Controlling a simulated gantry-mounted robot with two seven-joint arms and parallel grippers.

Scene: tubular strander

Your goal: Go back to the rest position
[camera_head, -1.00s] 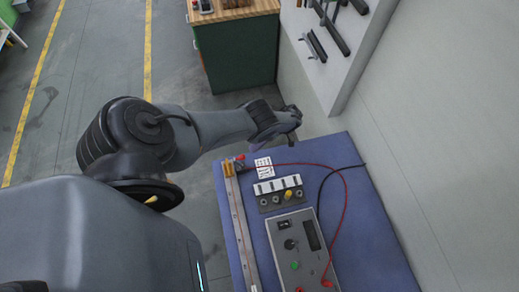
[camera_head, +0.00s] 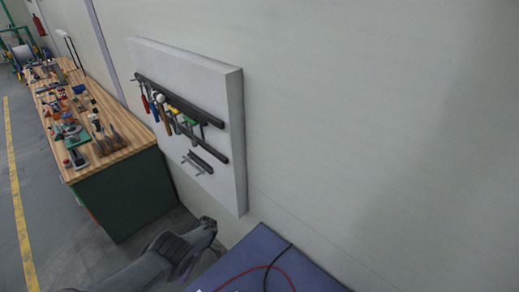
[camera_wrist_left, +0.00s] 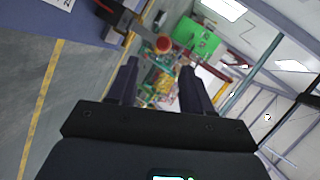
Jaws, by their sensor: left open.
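My left arm comes in at the bottom of the head view, and its gripper (camera_head: 208,226) is near the corner of the blue-topped table (camera_head: 262,246), beside the wall. In the left wrist view the two fingers of the left gripper (camera_wrist_left: 158,88) stand apart with nothing between them. It is open and empty. My right gripper is in neither view.
A wooden workbench (camera_head: 128,137) with a green side and many tools stands at the left. A white tool panel (camera_head: 228,130) with hanging tools is on the wall. A red cable (camera_head: 245,272) lies on the blue table. A yellow floor line (camera_head: 18,200) runs at far left.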

